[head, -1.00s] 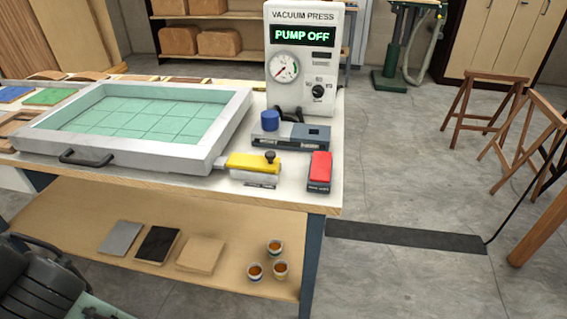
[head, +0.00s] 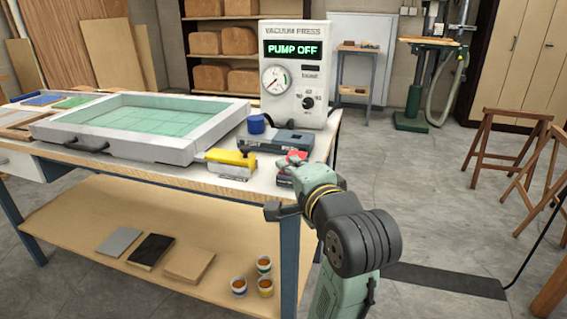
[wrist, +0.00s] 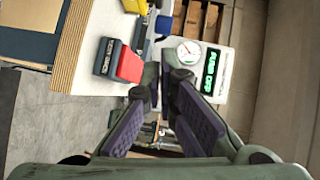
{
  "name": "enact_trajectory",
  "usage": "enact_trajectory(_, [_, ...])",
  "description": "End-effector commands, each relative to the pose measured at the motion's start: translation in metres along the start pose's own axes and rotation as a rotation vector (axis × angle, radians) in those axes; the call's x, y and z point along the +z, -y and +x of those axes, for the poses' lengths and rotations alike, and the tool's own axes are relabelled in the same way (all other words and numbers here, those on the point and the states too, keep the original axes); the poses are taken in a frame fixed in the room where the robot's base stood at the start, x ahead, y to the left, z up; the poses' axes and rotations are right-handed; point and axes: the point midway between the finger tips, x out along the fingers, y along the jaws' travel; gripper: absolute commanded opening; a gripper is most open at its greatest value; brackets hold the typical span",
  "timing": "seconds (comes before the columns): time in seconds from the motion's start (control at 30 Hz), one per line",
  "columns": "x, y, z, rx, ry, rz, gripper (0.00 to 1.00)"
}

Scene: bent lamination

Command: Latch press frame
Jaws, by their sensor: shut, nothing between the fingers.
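The press frame (head: 135,150), pale grey around a green gridded bed, lies flat on the bench at left in the head view, with a black handle (head: 86,146) on its front side. My gripper (wrist: 160,78) is shut and empty, pointing toward the press console. In the head view my arm stands at the bench's right front corner, and my fingertips cannot be made out.
A red-topped block (wrist: 126,64) sits near the bench edge, partly hidden by my arm in the head view. The vacuum press console (head: 297,75) reads PUMP OFF. A blue knob (head: 256,124) and grey unit (head: 275,141) stand before it. Floor at right is open before sawhorses (head: 505,140).

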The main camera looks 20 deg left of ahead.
Motion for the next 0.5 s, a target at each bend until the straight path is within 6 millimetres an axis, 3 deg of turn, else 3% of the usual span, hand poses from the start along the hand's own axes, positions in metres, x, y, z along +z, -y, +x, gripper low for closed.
enact_trajectory(0.5, [-0.0023, -0.0004, 0.0018, 0.013, 0.001, 0.014, 0.0])
